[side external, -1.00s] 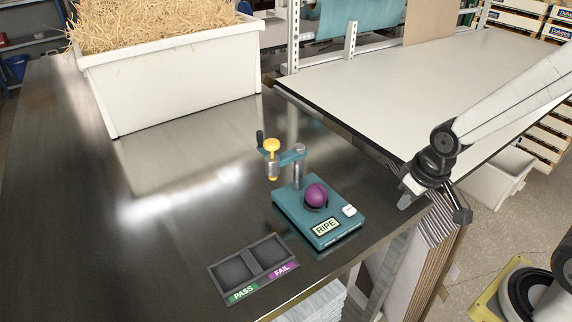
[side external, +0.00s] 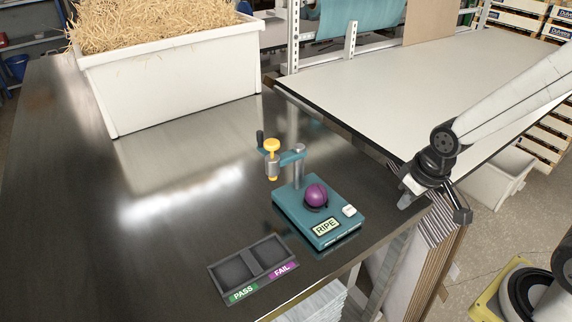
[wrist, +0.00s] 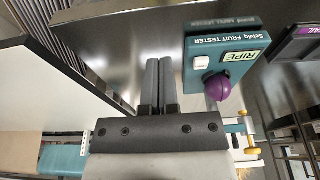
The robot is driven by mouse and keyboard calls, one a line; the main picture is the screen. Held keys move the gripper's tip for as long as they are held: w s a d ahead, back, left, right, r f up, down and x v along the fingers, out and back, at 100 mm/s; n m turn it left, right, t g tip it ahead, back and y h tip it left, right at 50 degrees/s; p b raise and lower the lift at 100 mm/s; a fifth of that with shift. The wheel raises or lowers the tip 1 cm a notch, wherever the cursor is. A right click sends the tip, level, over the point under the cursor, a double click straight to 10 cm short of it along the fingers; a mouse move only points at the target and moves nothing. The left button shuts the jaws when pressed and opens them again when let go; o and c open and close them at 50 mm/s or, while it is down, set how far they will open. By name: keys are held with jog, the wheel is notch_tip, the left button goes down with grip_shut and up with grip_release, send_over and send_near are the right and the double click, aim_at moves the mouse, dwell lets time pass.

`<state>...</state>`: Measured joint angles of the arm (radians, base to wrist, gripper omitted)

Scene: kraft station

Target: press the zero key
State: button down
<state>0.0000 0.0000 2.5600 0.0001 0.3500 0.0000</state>
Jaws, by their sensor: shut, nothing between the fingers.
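The zero key (side external: 349,210) is a small white key on the right corner of the teal fruit tester (side external: 290,212). It also shows in the wrist view (wrist: 201,63). The tester's display (side external: 326,227) reads RIPE. A purple fruit (side external: 316,194) sits in a dark holder on the tester. My gripper (side external: 405,203) is shut and empty, to the right of the tester and apart from it. In the wrist view its two fingers (wrist: 160,62) lie together, left of the key.
A dark tray (side external: 262,252) with PASS and FAIL labels lies front left of the tester. A teal arm with a yellow-topped plunger (side external: 271,150) stands at the tester's back. A white bin of straw (side external: 185,85) is far left. The dark bench (side external: 160,240) is otherwise clear.

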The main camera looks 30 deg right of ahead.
notch_tip(320, 180, up, 6)
jog(key=m+y, duration=0.9)
jog(key=m, duration=0.4)
send_over(344, 209)
jog(key=d, duration=0.2)
jog(key=shift+s+f, duration=0.15)
jog(key=shift+s, duration=0.2)
jog(key=shift+f, duration=0.1)
jog(key=shift+f, duration=4.3)
jog(key=shift+f, duration=0.85)
jog(key=shift+r, duration=0.85)
